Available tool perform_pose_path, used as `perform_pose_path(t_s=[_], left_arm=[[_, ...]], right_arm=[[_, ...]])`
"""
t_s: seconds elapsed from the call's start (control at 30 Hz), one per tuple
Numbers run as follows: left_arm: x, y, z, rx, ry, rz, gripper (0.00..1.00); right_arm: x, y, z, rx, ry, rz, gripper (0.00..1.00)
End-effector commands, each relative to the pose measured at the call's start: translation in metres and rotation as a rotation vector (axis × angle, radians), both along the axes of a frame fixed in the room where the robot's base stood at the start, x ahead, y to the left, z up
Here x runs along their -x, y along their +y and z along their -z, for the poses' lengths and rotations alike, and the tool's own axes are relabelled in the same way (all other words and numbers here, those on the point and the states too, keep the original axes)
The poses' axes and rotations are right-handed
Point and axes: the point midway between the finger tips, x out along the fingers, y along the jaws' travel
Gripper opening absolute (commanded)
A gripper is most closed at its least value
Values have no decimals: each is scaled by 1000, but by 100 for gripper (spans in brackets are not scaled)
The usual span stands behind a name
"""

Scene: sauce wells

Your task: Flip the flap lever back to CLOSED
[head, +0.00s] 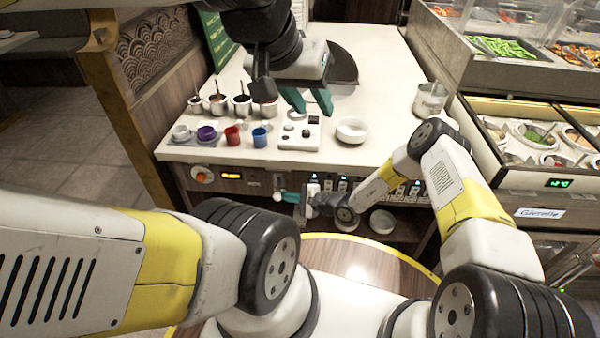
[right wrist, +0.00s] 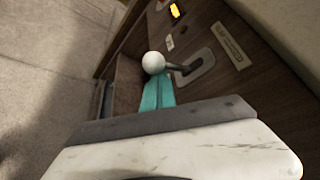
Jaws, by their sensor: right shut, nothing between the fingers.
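The flap lever is a dark arm with a white ball knob (right wrist: 153,62), coming out of a grey slotted plate (right wrist: 195,68) on the wooden counter front. In the head view the knob (head: 277,197) shows low on the front, below the display. My right gripper (right wrist: 157,92) has its teal fingers shut together and empty, with the tips right by the knob; I cannot tell whether they touch it. In the head view it (head: 291,197) is just right of the knob. My left gripper (head: 311,103) is open and empty above the counter top, away from the lever.
The counter top (head: 385,80) holds several metal sauce pots (head: 217,103), coloured cups (head: 232,136), a white switch box (head: 300,133) and a white bowl (head: 351,131). An orange display (head: 231,175) and a label plate (right wrist: 231,46) are near the lever. A food bar stands at right.

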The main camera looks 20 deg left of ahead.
Motion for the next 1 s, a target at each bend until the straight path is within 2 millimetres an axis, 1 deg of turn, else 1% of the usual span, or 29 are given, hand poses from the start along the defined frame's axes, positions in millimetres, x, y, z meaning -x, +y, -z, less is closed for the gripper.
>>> perform_pose_path(t_s=[0.37, 0.6, 1.0], left_arm=[[0, 0, 0, 0, 0, 0, 36], [0, 0, 0, 0, 0, 0, 36], [0, 0, 0, 0, 0, 0, 36]], right_arm=[[3, 0, -6, 17, 77, -2, 0], [6, -1, -14, 53, 221, -3, 0], [6, -1, -34, 51, 215, -1, 0]])
